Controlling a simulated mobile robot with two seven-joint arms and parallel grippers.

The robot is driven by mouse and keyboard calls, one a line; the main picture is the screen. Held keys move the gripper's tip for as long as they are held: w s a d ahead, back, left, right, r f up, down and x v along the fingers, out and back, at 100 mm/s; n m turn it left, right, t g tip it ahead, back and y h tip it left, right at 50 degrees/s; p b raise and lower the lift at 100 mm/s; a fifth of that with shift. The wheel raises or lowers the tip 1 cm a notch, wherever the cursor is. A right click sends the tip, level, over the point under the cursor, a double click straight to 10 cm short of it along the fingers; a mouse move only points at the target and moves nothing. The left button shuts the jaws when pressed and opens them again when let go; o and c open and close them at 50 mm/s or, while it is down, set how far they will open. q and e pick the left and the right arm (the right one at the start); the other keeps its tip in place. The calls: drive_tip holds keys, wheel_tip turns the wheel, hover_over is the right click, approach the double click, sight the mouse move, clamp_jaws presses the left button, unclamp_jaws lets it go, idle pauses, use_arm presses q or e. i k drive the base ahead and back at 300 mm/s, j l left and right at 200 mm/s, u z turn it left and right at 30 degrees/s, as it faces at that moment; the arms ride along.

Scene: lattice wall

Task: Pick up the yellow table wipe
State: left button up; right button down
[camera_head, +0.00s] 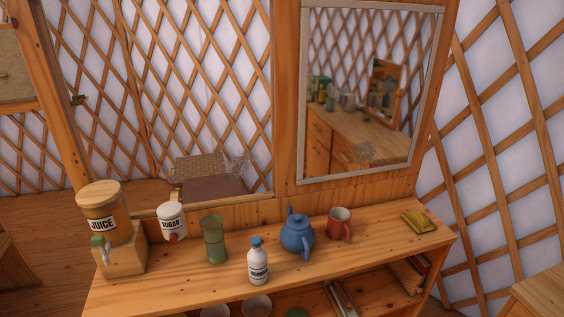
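The yellow table wipe (418,221) lies folded on the right end of the wooden shelf top (330,257), near its back right corner. It is to the right of the red mug (340,224) and apart from it. Nothing covers it. Neither of my grippers shows in the head view.
A blue teapot (298,235), a white bottle with a blue cap (258,262), a green glass (214,240), a sugar jar (172,221) and a juice dispenser (104,213) stand left of the mug. A mirror (365,95) hangs behind. The shelf top's front right is clear.

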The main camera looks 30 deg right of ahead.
sight(416, 219)
drive_tip(key=z, duration=1.9)
drive_tip(key=i+l+u, duration=0.3)
drive_tip(key=i+l, duration=0.65)
